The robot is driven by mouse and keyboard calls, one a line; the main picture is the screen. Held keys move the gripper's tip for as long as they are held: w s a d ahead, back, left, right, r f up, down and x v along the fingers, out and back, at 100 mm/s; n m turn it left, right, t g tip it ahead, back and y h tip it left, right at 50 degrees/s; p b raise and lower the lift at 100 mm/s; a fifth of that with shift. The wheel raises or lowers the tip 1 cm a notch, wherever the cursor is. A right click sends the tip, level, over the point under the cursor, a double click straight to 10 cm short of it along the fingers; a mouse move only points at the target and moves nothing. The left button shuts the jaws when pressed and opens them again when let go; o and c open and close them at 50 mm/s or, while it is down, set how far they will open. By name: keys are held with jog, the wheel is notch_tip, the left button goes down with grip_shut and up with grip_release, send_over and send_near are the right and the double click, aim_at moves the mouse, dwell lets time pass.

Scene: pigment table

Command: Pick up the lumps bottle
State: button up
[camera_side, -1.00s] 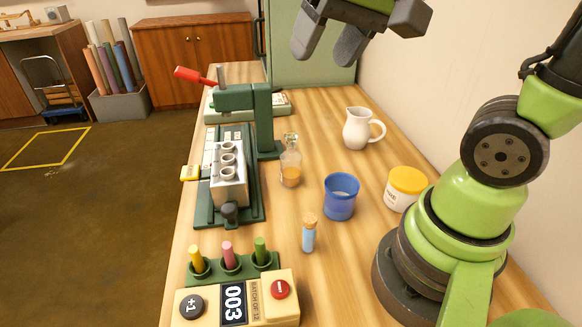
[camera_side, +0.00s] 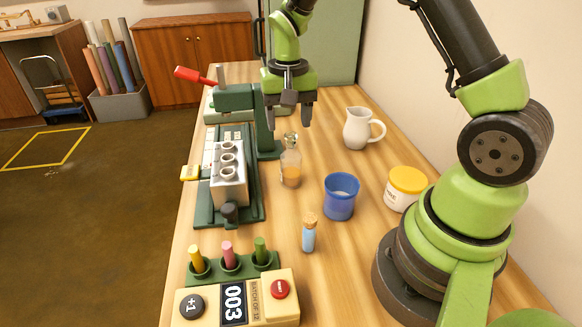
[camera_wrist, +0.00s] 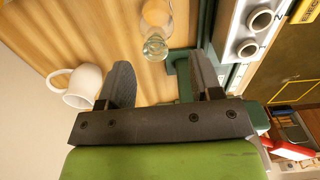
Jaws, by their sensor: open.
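A clear glass bottle with amber contents (camera_side: 290,168) stands upright on the wooden table, right of the green press. No label on it can be read, so I cannot tell for sure that it is the lumps bottle. A small corked vial with blue contents (camera_side: 308,236) stands nearer the front. My gripper (camera_side: 289,115) is open and empty, pointing down above and slightly behind the glass bottle. In the wrist view, the bottle (camera_wrist: 155,28) shows beyond the gap between the open fingers (camera_wrist: 161,78), not between them.
The green press (camera_side: 262,115) with its grey mould block (camera_side: 229,185) stands close left of the bottle. A blue cup (camera_side: 341,197), a yellow-lidded jar (camera_side: 405,188) and a white jug (camera_side: 360,130) stand to the right. A counter box (camera_side: 262,300) is in front.

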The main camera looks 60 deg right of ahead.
aim_at(291, 134)
jog(key=f, duration=0.5)
jog(key=shift+s+d+f, duration=0.1)
jog(key=shift+s+f, duration=0.1)
jog(key=shift+f, duration=0.1)
grip_shut()
